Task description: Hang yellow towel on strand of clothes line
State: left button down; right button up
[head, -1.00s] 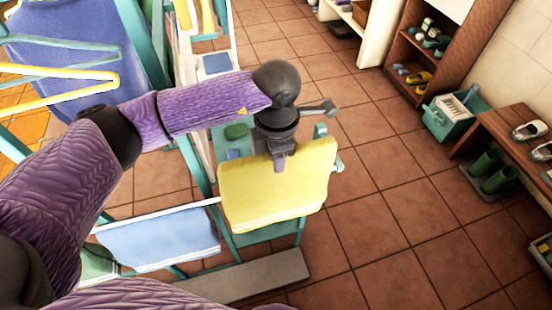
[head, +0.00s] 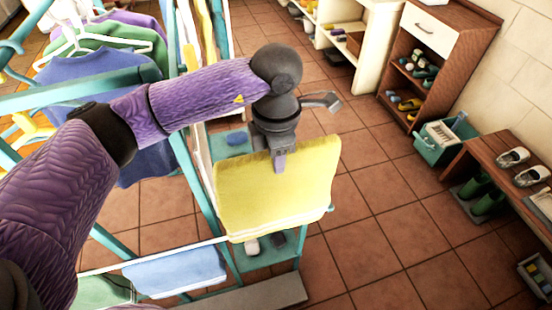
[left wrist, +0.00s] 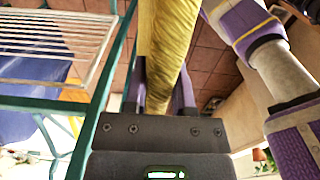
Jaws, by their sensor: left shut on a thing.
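The yellow towel (head: 275,198) hangs folded from my left gripper (head: 280,164) in the middle of the head view. The gripper is shut on its upper edge. In the left wrist view the towel (left wrist: 165,45) lies between the fingers. The towel's left part overlaps the right side of the teal drying rack (head: 195,165) in the picture; whether it touches a strand cannot be told. A pale strand (head: 108,268) of the rack runs below left of the towel, with a blue towel (head: 178,270) and a green one (head: 103,291) at it. My right gripper does not show.
A blue shirt (head: 95,98) and other clothes on white hangers are at the upper left. Shoe shelves (head: 425,65), a teal crate (head: 440,140) and a bench (head: 505,180) with shoes stand at the right. The tiled floor between is clear.

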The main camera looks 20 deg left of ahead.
pick_arm(q)
jog(key=shift+r, duration=0.85)
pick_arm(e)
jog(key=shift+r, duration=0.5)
pick_arm(q)
jog(key=shift+f, duration=0.1)
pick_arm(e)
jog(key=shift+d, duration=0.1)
pick_arm(q)
jog(key=s+d+p, duration=0.1)
jog(key=s+d, duration=0.3)
jog(key=s, duration=0.3)
jog(key=s+d+r+p, duration=0.1)
jog(key=s+d, duration=0.4)
jog(key=s, duration=0.2)
jog(key=shift+d, duration=0.3)
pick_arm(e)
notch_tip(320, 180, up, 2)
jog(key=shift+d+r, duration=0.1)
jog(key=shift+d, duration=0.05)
